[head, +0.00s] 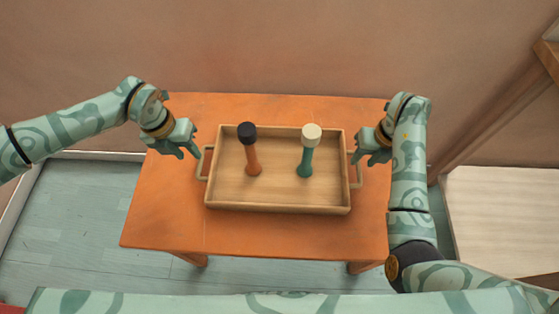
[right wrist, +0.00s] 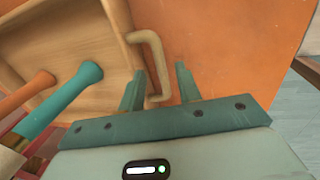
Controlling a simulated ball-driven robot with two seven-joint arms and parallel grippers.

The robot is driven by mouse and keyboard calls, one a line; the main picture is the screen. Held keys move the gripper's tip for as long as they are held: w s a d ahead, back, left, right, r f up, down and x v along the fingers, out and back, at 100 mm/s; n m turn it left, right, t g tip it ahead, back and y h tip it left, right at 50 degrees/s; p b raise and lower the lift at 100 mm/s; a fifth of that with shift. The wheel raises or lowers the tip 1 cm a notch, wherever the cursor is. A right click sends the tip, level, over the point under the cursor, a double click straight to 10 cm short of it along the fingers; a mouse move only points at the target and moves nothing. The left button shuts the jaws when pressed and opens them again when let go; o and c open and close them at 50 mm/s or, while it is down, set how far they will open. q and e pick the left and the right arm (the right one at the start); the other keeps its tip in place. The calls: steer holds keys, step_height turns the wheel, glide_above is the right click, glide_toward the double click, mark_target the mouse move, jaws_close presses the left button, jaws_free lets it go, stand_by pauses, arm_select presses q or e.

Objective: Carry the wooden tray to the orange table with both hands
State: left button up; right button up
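The wooden tray (head: 280,207) rests flat on the orange table (head: 260,235). A dark-headed orange mallet-like piece (head: 252,155) and a cream-headed green one (head: 306,155) stand in it. My left gripper (head: 189,154) is open and empty, above and just left of the tray's left handle (head: 204,163). My right gripper (head: 363,159) is open near the right handle (head: 356,170). In the right wrist view, the right gripper's fingers (right wrist: 160,85) are apart, with part of the right handle (right wrist: 158,65) showing between them. I cannot tell whether they touch it.
A pale-topped surface (head: 500,215) stands at the right, past a gap of floor. A wall (head: 280,50) rises behind the table. The tabletop in front of the tray is clear.

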step_height(320, 180, up, 8)
steer(key=d, duration=0.1)
steer(key=shift+d+f, duration=0.15)
steer(key=shift+d, duration=0.1)
steer(key=shift+s, duration=0.1)
